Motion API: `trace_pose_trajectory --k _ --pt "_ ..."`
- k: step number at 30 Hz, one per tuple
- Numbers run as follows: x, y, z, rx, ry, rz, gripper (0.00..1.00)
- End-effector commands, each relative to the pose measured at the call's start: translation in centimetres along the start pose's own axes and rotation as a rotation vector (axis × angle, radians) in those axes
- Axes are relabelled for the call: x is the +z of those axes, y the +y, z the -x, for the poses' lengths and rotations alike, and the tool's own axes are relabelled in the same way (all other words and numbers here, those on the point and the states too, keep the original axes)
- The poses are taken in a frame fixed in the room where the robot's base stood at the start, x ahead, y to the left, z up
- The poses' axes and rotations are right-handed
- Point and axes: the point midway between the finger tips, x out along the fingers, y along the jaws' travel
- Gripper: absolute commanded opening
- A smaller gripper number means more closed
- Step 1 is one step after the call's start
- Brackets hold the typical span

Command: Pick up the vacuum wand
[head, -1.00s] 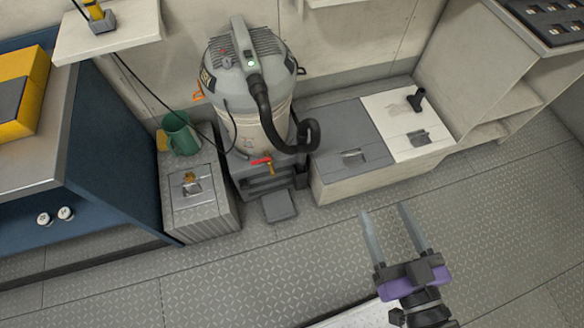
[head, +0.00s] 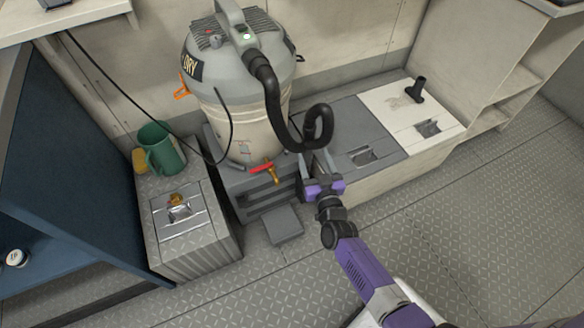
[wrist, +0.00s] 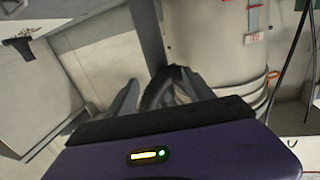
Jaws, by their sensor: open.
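The wet/dry vacuum (head: 240,105) stands on a grey base against the back wall. Its black hose (head: 272,90) drops from the top and curls into a loop at the vacuum's right side. I cannot tell a separate wand apart from the hose's curled end (head: 321,122). My gripper (head: 317,160) is open just below and in front of that loop. In the wrist view, a dark curved piece of the hose (wrist: 160,92) shows between the fingers of my gripper (wrist: 158,80); I cannot tell whether they touch it. The lower part there is hidden by my gripper.
A black nozzle (head: 416,90) stands on the white lid of a low locker (head: 395,118) to the right. A red-handled tap (head: 264,169) juts out near my gripper. The floor at right is clear.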

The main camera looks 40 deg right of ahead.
Motion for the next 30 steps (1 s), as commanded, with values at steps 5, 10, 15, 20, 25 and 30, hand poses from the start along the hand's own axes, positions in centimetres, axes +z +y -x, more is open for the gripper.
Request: trace_pose_trajectory --k 5,10,15,20,25,30 --pt "-0.5 0.1 -1.6 0.003 0.015 0.02 0.61" --pt "-0.5 0.1 -3.2 0.003 0.015 0.02 0.61" --pt "-0.3 0.2 -5.6 0.003 0.016 0.019 0.61" --pt "-0.5 0.3 -7.4 0.002 0.014 0.019 0.61" --pt "-0.6 0.2 -7.9 0.002 0.013 0.019 0.61" --pt "-0.6 0.2 -7.9 0.001 0.013 0.019 0.55"
